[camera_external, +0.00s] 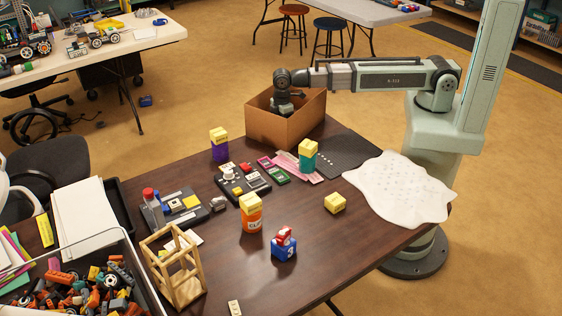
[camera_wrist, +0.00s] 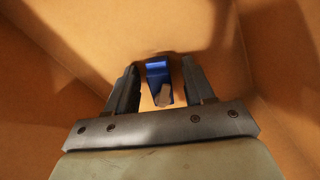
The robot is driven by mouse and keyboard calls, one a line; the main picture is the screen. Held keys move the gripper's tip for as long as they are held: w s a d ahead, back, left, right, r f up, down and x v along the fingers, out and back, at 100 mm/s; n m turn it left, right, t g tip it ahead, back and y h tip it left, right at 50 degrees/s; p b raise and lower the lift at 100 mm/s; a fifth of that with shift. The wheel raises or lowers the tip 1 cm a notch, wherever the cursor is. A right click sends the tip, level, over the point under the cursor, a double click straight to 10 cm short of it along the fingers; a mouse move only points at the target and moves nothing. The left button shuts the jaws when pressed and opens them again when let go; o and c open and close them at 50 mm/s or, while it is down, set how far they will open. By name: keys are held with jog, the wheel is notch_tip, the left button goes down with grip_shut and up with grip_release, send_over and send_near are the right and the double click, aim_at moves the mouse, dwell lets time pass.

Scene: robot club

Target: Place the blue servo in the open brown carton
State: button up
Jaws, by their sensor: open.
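The open brown carton (camera_external: 283,127) stands at the table's back edge, in front of my arm. My gripper (camera_external: 284,108) reaches down into it, and the front wall partly hides the fingers. In the wrist view the carton's brown inside (camera_wrist: 60,85) fills the picture. My gripper (camera_wrist: 160,83) is open there. The blue servo (camera_wrist: 157,70) is inside the carton, between and just beyond the fingertips, with a visible gap to each finger. I cannot tell whether it rests on the carton floor. The servo is hidden in the external view.
A dark mat (camera_external: 345,153) and a white sheet (camera_external: 402,190) lie right of the carton. Yellow-topped containers, including an orange one (camera_external: 250,217), stand on the table. A wooden frame (camera_external: 178,268) and a bin of bricks (camera_external: 90,285) are at front left.

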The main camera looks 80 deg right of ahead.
jog(key=shift+r, duration=0.15)
notch_tip(320, 180, up, 12)
dwell(0.7)
dwell(0.4)
